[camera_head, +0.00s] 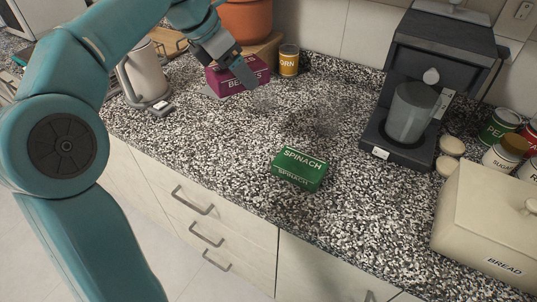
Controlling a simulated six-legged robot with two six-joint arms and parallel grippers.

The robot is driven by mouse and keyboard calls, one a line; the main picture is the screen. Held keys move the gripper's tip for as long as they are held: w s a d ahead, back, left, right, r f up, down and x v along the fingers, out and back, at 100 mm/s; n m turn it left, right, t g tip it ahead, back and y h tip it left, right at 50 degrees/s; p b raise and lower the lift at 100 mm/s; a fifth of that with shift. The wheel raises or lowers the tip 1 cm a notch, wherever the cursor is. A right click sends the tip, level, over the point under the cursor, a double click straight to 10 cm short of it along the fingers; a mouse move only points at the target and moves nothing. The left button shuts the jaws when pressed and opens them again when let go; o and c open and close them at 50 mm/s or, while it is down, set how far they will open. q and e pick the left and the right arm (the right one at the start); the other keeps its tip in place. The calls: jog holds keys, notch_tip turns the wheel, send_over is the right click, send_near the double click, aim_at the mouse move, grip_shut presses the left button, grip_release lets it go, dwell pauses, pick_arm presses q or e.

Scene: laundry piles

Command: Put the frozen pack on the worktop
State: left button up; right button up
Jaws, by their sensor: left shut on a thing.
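A purple frozen pack marked "BERRIES" (232,85) is at the back of the worktop (230,135). My left gripper (240,72) reaches over it from above and is shut on it, hiding part of its top and right side. The pack is at or very close to the worktop surface; I cannot tell whether its underside touches. A green pack marked "SPINACH" (299,169) lies flat near the middle front of the worktop. My right gripper is not in view.
A kettle (146,75) stands left of the berries pack. A corn can (288,60) and an orange pot (245,20) stand behind it. A coffee machine (436,60), several cans and a bread bin (490,225) fill the right. The speckled middle is mostly clear.

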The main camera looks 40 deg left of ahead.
pick_arm(q)
jog(key=shift+s+a+f+n+y+b, duration=0.15)
jog(key=shift+s+a+n+y+b, duration=0.25)
jog(key=shift+s+n, duration=0.25)
jog(key=b, duration=0.5)
send_over(247, 144)
jog(key=s, duration=0.2)
jog(key=f, duration=1.4)
jog(key=shift+a+f, duration=0.15)
jog(key=shift+a, duration=0.2)
notch_tip(247, 144, down, 4)
jog(key=shift+b, duration=0.45)
jog(key=shift+f, duration=0.35)
jog(key=shift+r, duration=0.1)
